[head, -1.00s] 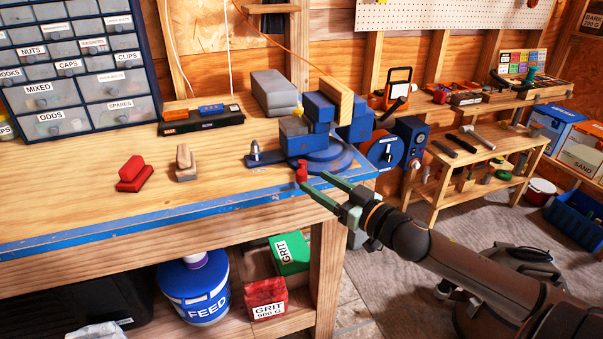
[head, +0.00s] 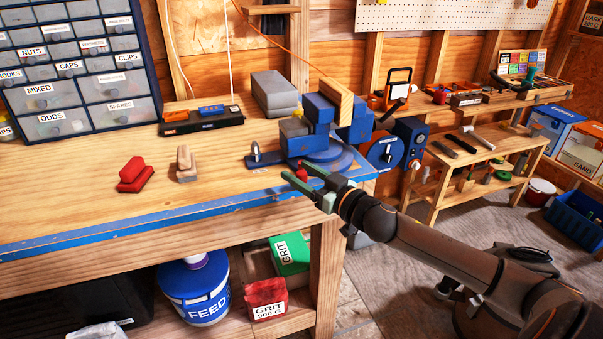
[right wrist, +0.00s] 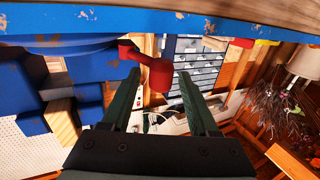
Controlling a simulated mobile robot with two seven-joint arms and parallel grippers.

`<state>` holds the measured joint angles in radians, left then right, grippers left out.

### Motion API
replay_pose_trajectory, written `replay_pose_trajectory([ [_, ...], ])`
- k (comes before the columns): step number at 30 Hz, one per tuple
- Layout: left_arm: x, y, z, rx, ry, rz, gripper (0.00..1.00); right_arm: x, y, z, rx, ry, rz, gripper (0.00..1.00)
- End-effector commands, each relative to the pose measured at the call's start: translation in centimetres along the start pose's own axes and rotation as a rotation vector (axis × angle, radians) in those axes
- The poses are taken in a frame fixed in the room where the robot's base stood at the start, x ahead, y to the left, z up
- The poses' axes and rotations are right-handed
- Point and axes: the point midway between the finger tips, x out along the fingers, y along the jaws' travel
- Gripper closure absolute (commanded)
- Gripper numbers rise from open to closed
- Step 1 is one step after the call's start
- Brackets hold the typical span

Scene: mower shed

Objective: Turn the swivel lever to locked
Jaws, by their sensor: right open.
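The swivel lever is a small red knob on a short red arm at the base of the blue vise (head: 327,146), at the front right corner of the bench. In the head view the red lever (head: 302,174) is partly covered by my right gripper (head: 294,170). My right gripper is open, one finger on each side of the lever. In the right wrist view the red knob (right wrist: 157,73) appears between the tips of the two green fingers. I cannot tell whether either finger touches it. My left gripper is not in view.
The wooden bench (head: 90,190) has a blue, chipped front edge. A vise handle post (head: 256,152) stands near the base. The bench top left of the vise is mostly clear.

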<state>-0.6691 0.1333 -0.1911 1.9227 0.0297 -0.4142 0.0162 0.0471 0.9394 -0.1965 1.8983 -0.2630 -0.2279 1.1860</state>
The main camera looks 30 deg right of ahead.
Motion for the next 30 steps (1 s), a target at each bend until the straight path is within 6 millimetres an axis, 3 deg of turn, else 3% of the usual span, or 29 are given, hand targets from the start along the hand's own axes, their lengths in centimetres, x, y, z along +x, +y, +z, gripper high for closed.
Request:
replay_pose_trajectory([
  [2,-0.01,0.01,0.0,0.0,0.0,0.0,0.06,-0.01,-0.01,0.0,0.0,0.0,0.0,0.44],
  [17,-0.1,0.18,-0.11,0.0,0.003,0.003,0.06,-0.02,-0.02,0.0,0.0,0.0,0.0,1.0],
  [30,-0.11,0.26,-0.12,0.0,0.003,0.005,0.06,-0.02,-0.02,0.0,0.0,0.0,0.0,1.0],
])
